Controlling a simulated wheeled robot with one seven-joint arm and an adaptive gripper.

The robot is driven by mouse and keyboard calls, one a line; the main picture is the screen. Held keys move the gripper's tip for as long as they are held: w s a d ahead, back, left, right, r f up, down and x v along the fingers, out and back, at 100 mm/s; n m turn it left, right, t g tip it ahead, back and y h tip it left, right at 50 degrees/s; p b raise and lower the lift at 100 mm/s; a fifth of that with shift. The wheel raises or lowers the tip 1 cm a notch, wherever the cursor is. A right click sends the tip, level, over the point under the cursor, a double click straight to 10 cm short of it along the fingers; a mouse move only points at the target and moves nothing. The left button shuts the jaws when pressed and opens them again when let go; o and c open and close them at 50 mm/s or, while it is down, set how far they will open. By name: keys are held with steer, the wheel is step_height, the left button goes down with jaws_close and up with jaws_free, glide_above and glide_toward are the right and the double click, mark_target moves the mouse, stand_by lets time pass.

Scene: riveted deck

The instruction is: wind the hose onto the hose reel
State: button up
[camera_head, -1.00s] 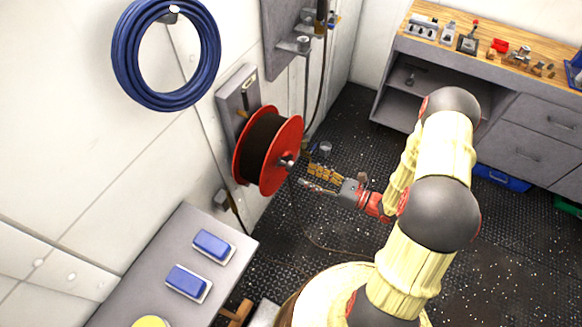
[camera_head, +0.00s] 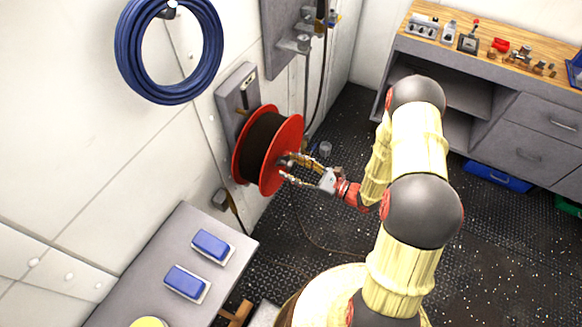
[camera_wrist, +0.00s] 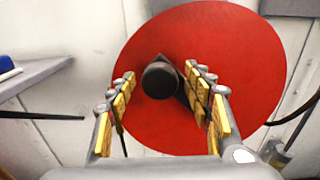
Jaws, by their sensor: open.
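The hose reel (camera_head: 268,148) is mounted on the wall, with red side discs and a dark drum between them. Its near red disc (camera_wrist: 225,60) fills much of the wrist view. A dark round knob (camera_wrist: 160,80) stands out from that disc, between the fingers of my gripper (camera_wrist: 162,110) and near their tips. My gripper (camera_head: 287,168) is open, in front of the disc; its fingers are apart, and I cannot tell whether either touches the knob. A thin dark line (camera_head: 322,247) lies on the floor, perhaps the hose; its link to the reel is unclear.
A coiled blue hose (camera_head: 126,62) hangs on the wall above left. A grey bench (camera_head: 160,250) with blue blocks stands at lower left. A workbench (camera_head: 480,62) with tools stands at the back right. Dark floor lies open between them.

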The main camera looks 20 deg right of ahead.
steer(key=shift+w+a, duration=0.2)
